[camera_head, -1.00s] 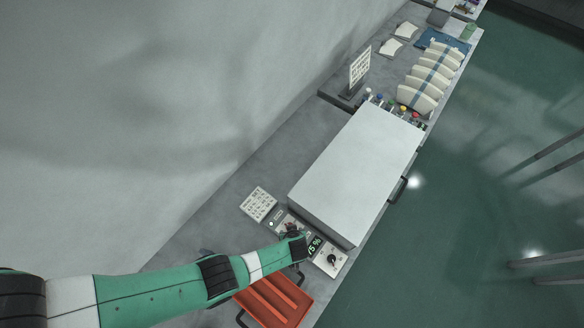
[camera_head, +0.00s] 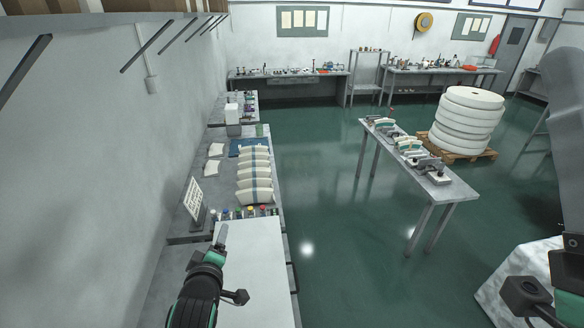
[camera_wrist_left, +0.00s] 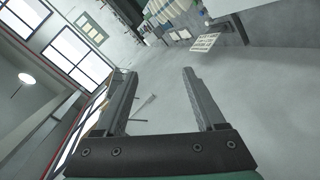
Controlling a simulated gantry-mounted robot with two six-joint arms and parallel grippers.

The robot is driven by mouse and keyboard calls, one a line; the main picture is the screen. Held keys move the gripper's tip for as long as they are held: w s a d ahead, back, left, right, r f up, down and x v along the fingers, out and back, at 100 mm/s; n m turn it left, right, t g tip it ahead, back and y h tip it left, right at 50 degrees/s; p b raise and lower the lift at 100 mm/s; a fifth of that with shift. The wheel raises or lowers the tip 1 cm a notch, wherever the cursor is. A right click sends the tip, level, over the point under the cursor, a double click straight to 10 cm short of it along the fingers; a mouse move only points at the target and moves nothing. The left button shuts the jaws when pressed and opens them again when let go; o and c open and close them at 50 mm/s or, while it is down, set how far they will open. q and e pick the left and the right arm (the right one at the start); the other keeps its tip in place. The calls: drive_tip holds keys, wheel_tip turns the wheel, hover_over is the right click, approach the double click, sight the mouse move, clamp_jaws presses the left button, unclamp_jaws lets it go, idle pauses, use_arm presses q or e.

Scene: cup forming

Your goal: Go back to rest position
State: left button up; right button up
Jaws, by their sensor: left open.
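My left gripper (camera_head: 222,236) is raised above the white-topped box (camera_head: 262,270) on the bench along the left wall. Its arm comes up from the bottom of the head view. In the left wrist view my left gripper (camera_wrist_left: 158,72) shows two grey fingers spread wide apart with nothing between them. My right gripper's fingers do not show; dark and green parts at the lower right of the head view seem to be my right arm.
A sign (camera_head: 194,199) on a stand and a row of cream curved pieces (camera_head: 256,172) are farther along the bench. A side table (camera_head: 445,188) with tools, and stacked white rolls (camera_head: 468,122) on a pallet, stand right. Green floor between is clear.

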use_arm(q)
drive_tip(key=s+a+r+m+t, duration=0.15)
drive_tip(key=s+r+t, duration=0.25)
drive_tip(key=r, duration=1.1)
drive_tip(key=s+r+m+t, duration=0.2)
drive_tip(key=s+r+t, duration=0.2)
drive_tip(key=r, duration=1.1)
drive_tip(key=s+d+r+m+t+h, duration=0.2)
drive_tip(key=s+r+m+t+h, duration=0.2)
drive_tip(key=s+r+m, duration=0.6)
drive_tip(key=shift+s+r+t, duration=1)
drive_tip(key=shift+s+r, duration=0.75)
drive_tip(key=shift+s, duration=1.15)
